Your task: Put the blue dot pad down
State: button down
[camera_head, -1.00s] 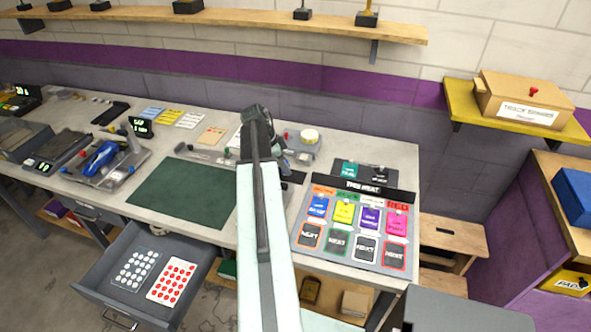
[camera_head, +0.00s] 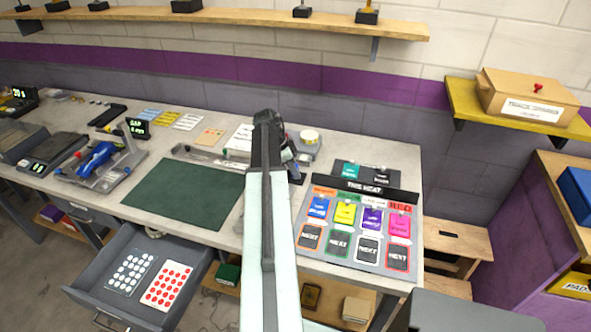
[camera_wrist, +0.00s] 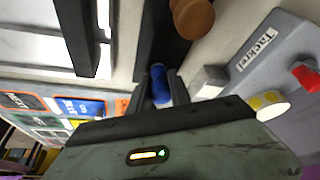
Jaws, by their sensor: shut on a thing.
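In the wrist view my gripper (camera_wrist: 161,90) has its two dark fingers closed on a small blue cylindrical piece, which I take to be the blue dot pad (camera_wrist: 160,84). Its lower part is hidden between the fingers. The gripper is over the bench, near a dark strip and a grey box labelled "Tackrel" or similar (camera_wrist: 255,55). Whether the pad touches any surface cannot be told. In the head view my arm hides most of the gripper.
A yellow roll (camera_wrist: 270,103) and red knob (camera_wrist: 306,77) are at right. The heat board (camera_head: 344,262) is right of my arm. The green mat (camera_head: 183,190) is clear; the drawer (camera_head: 85,287) stands open.

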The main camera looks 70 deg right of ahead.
jog(key=c, duration=1.2)
grip_release()
jog(key=shift+f, duration=0.1)
jog(key=shift+r+p, duration=0.55)
jog(key=shift+p, duration=0.05)
jog(key=p+v, duration=1)
jog(key=v, duration=0.1)
jog(key=shift+w+a+r, duration=0.1)
